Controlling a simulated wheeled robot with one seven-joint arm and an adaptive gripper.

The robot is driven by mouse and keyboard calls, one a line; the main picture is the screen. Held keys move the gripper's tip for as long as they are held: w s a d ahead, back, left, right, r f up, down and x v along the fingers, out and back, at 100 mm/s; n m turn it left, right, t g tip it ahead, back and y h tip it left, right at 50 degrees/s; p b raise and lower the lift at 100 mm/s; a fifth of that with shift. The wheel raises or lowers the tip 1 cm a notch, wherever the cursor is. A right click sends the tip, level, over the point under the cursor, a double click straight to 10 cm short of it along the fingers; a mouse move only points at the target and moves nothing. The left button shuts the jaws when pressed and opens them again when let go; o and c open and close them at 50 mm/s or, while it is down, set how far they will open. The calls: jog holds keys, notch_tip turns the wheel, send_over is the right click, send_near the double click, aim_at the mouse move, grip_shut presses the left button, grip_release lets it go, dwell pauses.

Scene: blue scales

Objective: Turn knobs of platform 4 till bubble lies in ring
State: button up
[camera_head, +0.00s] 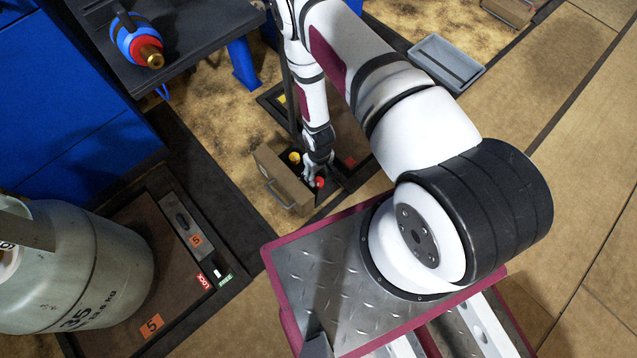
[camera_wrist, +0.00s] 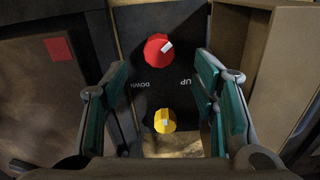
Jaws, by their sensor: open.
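A red knob (camera_wrist: 158,50) with a white pointer mark sits on a dark panel (camera_wrist: 145,90) lettered UP and DOWN. A yellow knob (camera_wrist: 165,120), also with a pale mark, sits below it in the wrist view. In the head view the red knob (camera_head: 320,183) is beside my gripper (camera_head: 312,172), and the yellow knob (camera_head: 295,157) is to its left. My gripper (camera_wrist: 163,75) is open, with its green-padded fingers at either side of the knobs; I cannot tell whether they touch. The bubble, the ring and this platform's number are not visible.
A brown box with a handle (camera_head: 280,182) stands close left of my gripper. Platform 5 (camera_head: 195,240), holding a large gas cylinder (camera_head: 75,265), is at lower left. A dark bench (camera_head: 195,35) and a grey tray (camera_head: 445,65) are farther back. Floor at right is clear.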

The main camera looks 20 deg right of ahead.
aim_at(319, 182)
notch_tip(319, 182, down, 7)
jog(key=b, duration=0.2)
jog(key=shift+b, duration=0.4)
jog(key=shift+c, duration=0.6)
jog(key=c, duration=1)
